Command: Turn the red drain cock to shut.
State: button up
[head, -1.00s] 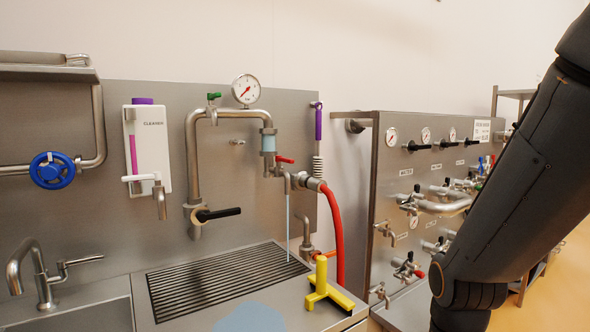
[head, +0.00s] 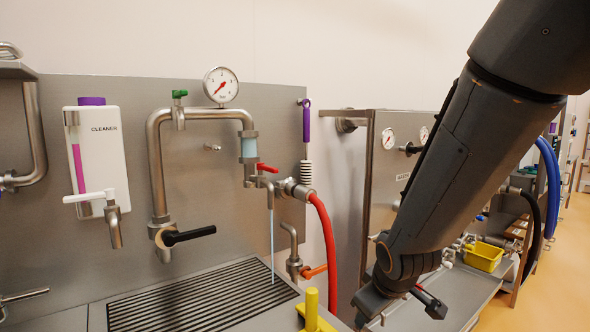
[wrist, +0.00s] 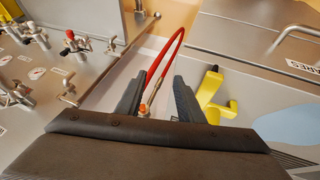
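The red drain cock (head: 267,168) is on the pipe below the blue sight glass (head: 249,146) at the right of the steel backsplash. Its red lever points right, roughly level. A thin pale stream (head: 272,245) runs from the spout below it to the drain grate (head: 200,298). My gripper (head: 402,302) is low and to the right of the cock, well apart from it. In the wrist view, its two dark fingers (wrist: 158,98) stand apart with nothing held between them. I cannot make out the red cock in the wrist view.
A red hose (head: 329,240) hangs right of the cock, and an orange-handled valve (head: 313,271) is below. A yellow squeegee (head: 312,310) stands at the counter's right edge. A black lever (head: 190,235), a cleaner dispenser (head: 97,150) and a gauge (head: 221,85) are to the left.

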jog(key=w+a+r+n+t+y+p, duration=0.2)
jog(key=w+a+r+n+t, duration=0.3)
jog(key=w+r, duration=0.4)
jog(key=n+t+y+p, duration=0.35)
jog(key=n+y, duration=0.45)
jog(key=n, duration=0.5)
send_near(276, 172)
jog(key=x, duration=0.3)
jog(key=shift+b+x, duration=1.3)
jog(key=shift+x, duration=2.75)
grip_shut()
